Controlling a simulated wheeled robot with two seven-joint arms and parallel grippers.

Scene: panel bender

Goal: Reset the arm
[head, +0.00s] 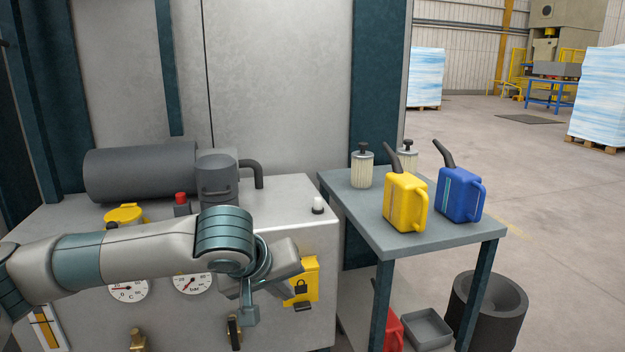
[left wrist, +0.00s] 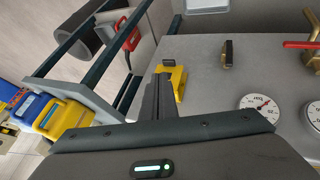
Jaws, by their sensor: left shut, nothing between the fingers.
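My left arm reaches in from the left in the head view, across the front of the grey machine (head: 290,215). My left gripper (head: 250,318) points down in front of the machine's front face, near the yellow lock box (head: 304,280). In the left wrist view its fingers (left wrist: 163,85) are together with nothing between them, and the yellow lock box (left wrist: 178,80) shows just beside the fingertips. I cannot tell whether they touch. My right gripper is not in view.
A side table (head: 385,236) right of the machine bears a yellow can (head: 405,203), a blue can (head: 458,195) and filters (head: 362,168). A black bin (head: 487,308), grey tray (head: 428,328) and red can (head: 391,330) are below. Gauges (head: 192,283) line the machine front. Open floor lies right.

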